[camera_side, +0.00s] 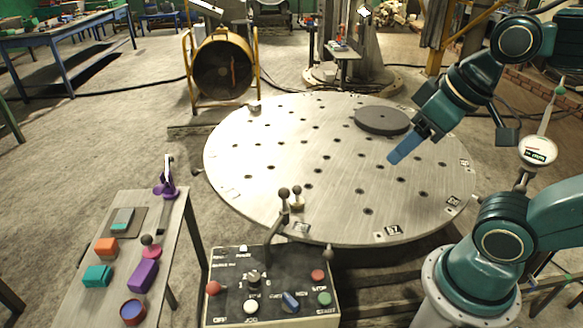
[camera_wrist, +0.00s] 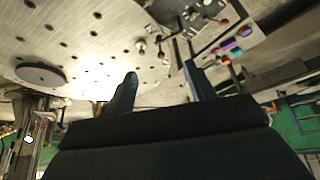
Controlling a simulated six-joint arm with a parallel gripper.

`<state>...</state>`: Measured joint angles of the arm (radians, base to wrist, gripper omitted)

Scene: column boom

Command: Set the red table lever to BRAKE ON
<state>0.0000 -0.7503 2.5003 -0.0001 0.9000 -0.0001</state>
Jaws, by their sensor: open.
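The control panel (camera_side: 262,312) is a dark box with a pale rim, standing in front of the round table. A red ball knob (camera_side: 213,288) sits at its left edge and may be the red table lever; its setting and the BRAKE ON label are too small to read. A red round button (camera_side: 318,275) is at the panel's right. My gripper (camera_side: 405,150) is over the right part of the round table, apart from the panel and up to its right. In the wrist view my gripper (camera_wrist: 160,80) has two blue fingers spread apart with nothing between them.
The round perforated table (camera_side: 320,150) carries a dark disc (camera_side: 382,120). Levers with dark knobs (camera_side: 284,193) rise behind the panel. A side table (camera_side: 75,305) at left holds coloured blocks and a purple clamp-like piece (camera_side: 165,185). A dial gauge (camera_side: 538,151) stands at right.

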